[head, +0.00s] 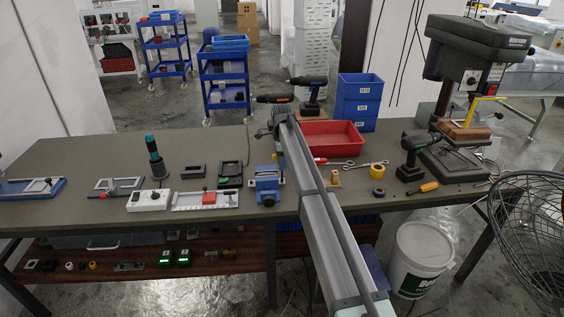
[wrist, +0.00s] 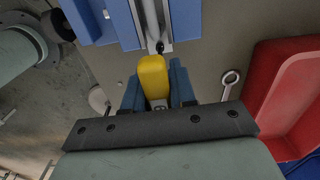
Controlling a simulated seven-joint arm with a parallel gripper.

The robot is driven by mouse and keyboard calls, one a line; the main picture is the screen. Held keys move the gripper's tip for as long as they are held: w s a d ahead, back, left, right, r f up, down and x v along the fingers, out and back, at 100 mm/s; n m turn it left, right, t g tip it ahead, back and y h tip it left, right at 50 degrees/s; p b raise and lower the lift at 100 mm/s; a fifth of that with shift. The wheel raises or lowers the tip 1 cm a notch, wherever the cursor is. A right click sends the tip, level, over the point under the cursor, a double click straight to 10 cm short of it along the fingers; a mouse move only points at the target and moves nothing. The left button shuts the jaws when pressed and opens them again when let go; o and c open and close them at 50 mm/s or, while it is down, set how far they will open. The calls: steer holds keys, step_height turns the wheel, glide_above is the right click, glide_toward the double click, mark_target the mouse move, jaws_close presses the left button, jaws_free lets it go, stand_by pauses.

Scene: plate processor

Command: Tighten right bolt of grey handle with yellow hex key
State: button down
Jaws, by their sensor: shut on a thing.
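In the wrist view my gripper (wrist: 155,95) has blue fingers closed around a yellow, rounded piece (wrist: 152,75), which looks like the grip of the yellow hex key. Its working tip is hidden. Just beyond it is a blue fixture (wrist: 108,20) with a pale grey bar (wrist: 151,22) down its middle and a small dark knob (wrist: 159,47) at the near end. I cannot tell whether the key touches it. No grey handle or right bolt can be made out for certain.
A red tray (head: 328,137) lies right of my arm; it also shows in the wrist view (wrist: 292,85), with a ring-ended tool (wrist: 230,80) beside it. A blue vise (head: 267,186) stands at the bench's front edge. A drill press (head: 475,50) and cordless drill (head: 415,155) stand to the right.

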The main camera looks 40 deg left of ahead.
steer(key=shift+m, duration=7.2)
steer(key=shift+r, duration=0.1)
steer(key=shift+r, duration=1.95)
